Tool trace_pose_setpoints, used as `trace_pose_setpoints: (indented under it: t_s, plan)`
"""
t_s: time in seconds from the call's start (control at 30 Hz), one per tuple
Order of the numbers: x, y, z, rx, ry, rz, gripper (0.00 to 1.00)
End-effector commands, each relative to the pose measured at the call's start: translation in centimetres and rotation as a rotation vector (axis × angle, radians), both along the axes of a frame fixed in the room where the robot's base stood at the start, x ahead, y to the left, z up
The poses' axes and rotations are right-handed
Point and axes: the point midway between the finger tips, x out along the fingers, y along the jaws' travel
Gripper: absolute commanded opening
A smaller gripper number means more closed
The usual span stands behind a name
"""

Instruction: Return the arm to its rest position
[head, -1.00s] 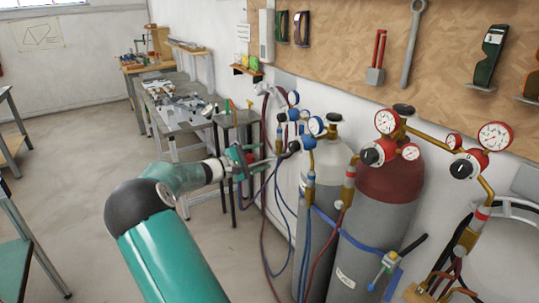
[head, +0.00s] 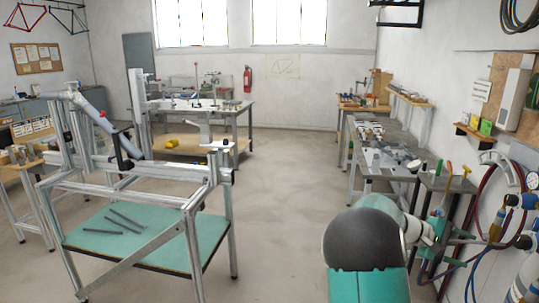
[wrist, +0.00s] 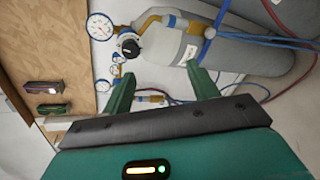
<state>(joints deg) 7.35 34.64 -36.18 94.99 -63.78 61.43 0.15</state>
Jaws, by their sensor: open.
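My arm reaches in from the lower right of the head view, with its teal link and dark rounded joint in front. My gripper (head: 470,239) is at the right, beside the hoses and regulators, and shows small there. In the wrist view my gripper (wrist: 162,88) has its two green fingers spread apart with nothing held between them. Beyond the fingers are a grey gas cylinder (wrist: 262,62) with a blue strap and a brass regulator with gauges (wrist: 100,27). I cannot tell the exact gap between the fingers and the regulator.
A metal frame jig (head: 190,203) with a green lower shelf (head: 150,245) stands at the left. Grey workbenches (head: 385,170) line the right wall. Red and blue hoses (head: 462,210) hang close to my gripper. The floor (head: 285,190) between is open.

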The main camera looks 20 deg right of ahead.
Motion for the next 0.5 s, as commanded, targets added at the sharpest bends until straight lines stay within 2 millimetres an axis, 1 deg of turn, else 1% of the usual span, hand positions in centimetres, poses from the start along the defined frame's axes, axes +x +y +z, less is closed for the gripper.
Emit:
trace_pose_setpoints:
  t_s: [0.03, 0.17, 0.2, 0.27, 0.3, 0.37, 0.4, 0.47, 0.5]
  plan:
    - [-0.2, 1.8, 0.1, 0.057, -0.072, 0.001, 0.59]
    - [-0.4, 6.7, -0.2, 0.196, -0.231, 0.005, 0.59]
    - [-0.5, 8.3, -0.2, 0.239, -0.277, 0.009, 0.59]
    - [-0.5, 10.7, -0.2, 0.303, -0.343, 0.017, 0.59]
    - [-0.5, 12.4, -0.1, 0.345, -0.387, 0.023, 0.59]
    - [-0.6, 15.1, 0.1, 0.407, -0.448, 0.034, 0.59]
    - [-0.7, 16.8, 0.2, 0.449, -0.487, 0.041, 0.59]
    - [-0.9, 19.5, 0.5, 0.509, -0.545, 0.056, 0.59]
    - [-1.1, 21.3, 0.8, 0.549, -0.582, 0.066, 0.59]
